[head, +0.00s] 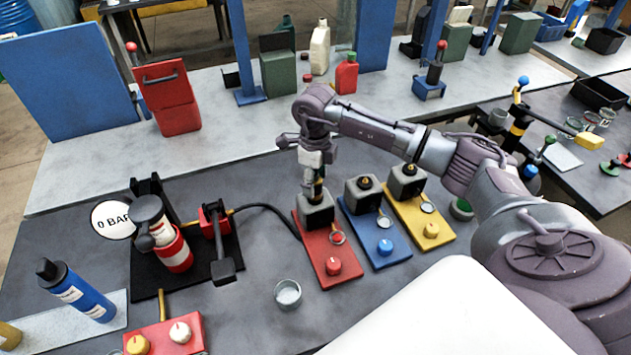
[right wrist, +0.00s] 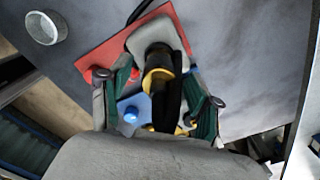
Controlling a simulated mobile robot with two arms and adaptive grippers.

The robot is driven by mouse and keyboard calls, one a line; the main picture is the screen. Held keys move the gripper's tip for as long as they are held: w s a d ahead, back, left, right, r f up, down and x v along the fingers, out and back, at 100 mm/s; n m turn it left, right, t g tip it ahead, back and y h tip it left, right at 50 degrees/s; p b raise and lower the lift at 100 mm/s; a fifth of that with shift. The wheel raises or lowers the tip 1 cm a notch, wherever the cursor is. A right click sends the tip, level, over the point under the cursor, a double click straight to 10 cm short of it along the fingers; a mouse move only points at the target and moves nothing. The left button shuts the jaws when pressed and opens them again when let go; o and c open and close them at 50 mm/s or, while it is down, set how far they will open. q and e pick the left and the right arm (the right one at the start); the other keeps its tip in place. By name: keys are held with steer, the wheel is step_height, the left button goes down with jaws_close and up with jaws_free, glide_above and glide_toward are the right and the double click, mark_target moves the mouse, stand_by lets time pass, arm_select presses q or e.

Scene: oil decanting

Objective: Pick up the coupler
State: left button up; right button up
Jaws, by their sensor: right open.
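The coupler (right wrist: 158,82), a black cylinder with a yellow band, stands on the grey block of the red plate in the right wrist view. In the head view the coupler (head: 318,188) shows just below my right gripper (head: 315,172), on the red plate's block (head: 315,209). My right gripper is open in the right wrist view (right wrist: 160,98); its green-padded fingers lie on either side of the coupler, with gaps visible. Contact with it cannot be made out. My left gripper is not in view.
Blue (head: 378,238) and yellow (head: 425,222) plates with similar blocks stand right of the red plate (head: 332,262). A black hose (head: 268,210) runs to the red plate from the pump stand (head: 223,262). A metal cup (head: 288,294) stands in front.

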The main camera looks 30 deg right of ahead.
jaws_close()
stand_by(0.3)
steer(key=shift+w+r, duration=0.1)
